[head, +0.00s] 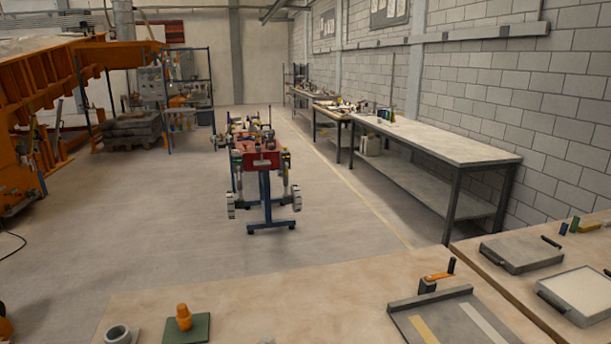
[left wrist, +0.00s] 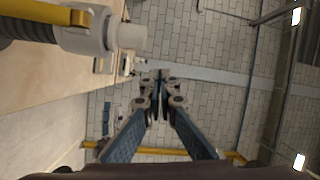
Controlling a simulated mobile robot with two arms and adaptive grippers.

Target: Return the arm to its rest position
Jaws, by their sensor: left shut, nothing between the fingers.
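My left gripper (left wrist: 160,84) shows in the left wrist view, with its two fingers closed together and nothing between them. It points toward a grey block wall and is apart from everything around it. The left gripper does not show in the head view. My right gripper is in neither view.
A near table (head: 260,305) holds a grey ring (head: 118,334), an orange object (head: 183,317) on a green pad (head: 190,331) and a tray (head: 455,318). A long workbench (head: 440,143) lines the right wall. A cart (head: 262,160) stands mid-floor. An orange frame (head: 40,75) is left. Open floor lies between.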

